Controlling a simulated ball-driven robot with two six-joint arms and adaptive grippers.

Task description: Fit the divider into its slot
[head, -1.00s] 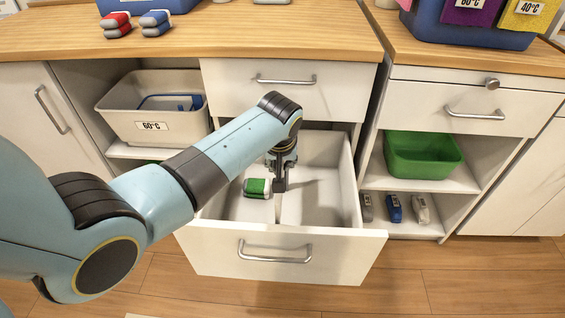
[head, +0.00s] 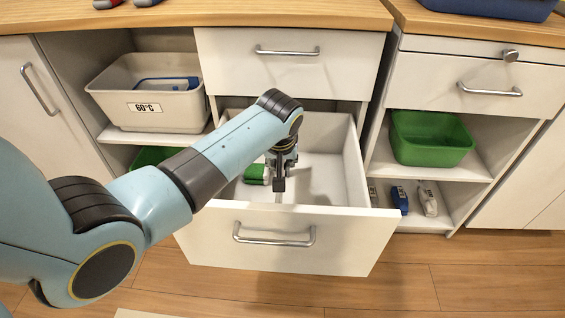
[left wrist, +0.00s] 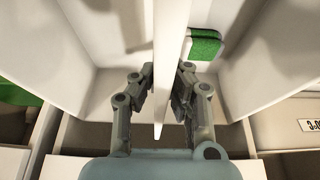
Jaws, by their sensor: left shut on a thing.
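The divider (left wrist: 166,40) is a thin white panel. In the left wrist view it stands on edge and runs up the middle, between the two fingers. My left gripper (left wrist: 163,95) is shut on it. In the head view this gripper (head: 279,184) points down inside the open white drawer (head: 325,180), near its front panel; only a small bit of the divider shows below the fingers, the rest hidden by the front panel. The slot cannot be made out, nor whether the divider touches the drawer floor. My right gripper is not in view.
A green and white block (head: 255,174) lies in the drawer, left of the gripper. A beige bin (head: 148,108) stands on the left shelf and a green bin (head: 430,139) on the right one, with bottles (head: 427,200) below it. The drawer's right half is clear.

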